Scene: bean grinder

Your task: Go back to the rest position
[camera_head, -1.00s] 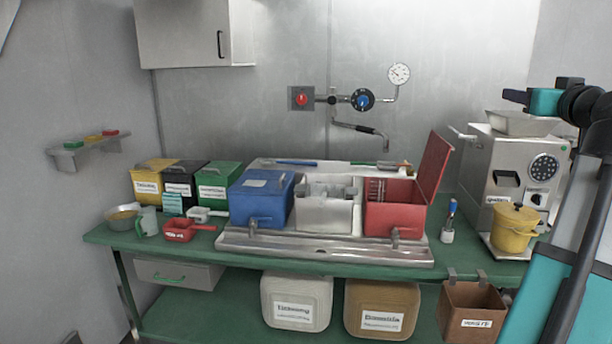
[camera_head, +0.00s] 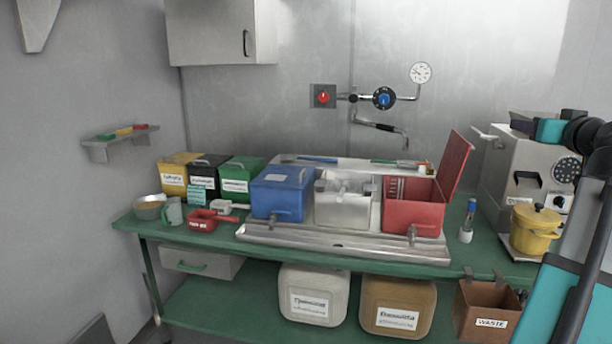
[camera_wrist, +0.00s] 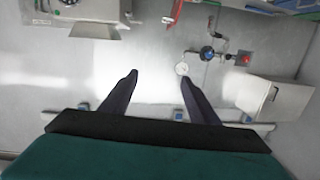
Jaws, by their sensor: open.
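My gripper (camera_wrist: 157,78) shows in the wrist view with its two dark fingers spread apart and nothing between them. That view is upside down, and the fingers point toward the bare metal wall. In the head view my teal and black arm stands at the right edge, raised, and its end (camera_head: 545,128) overlaps the top of the steel grinder (camera_head: 520,180). A yellow lidded pot (camera_head: 534,230) stands at the grinder's front.
A green bench (camera_head: 135,224) holds a blue box (camera_head: 283,192), a steel box and an open red box (camera_head: 412,205). A brown waste bin (camera_head: 487,308) hangs at its front. Wall taps (camera_head: 384,98) and a cupboard (camera_head: 220,30) are above.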

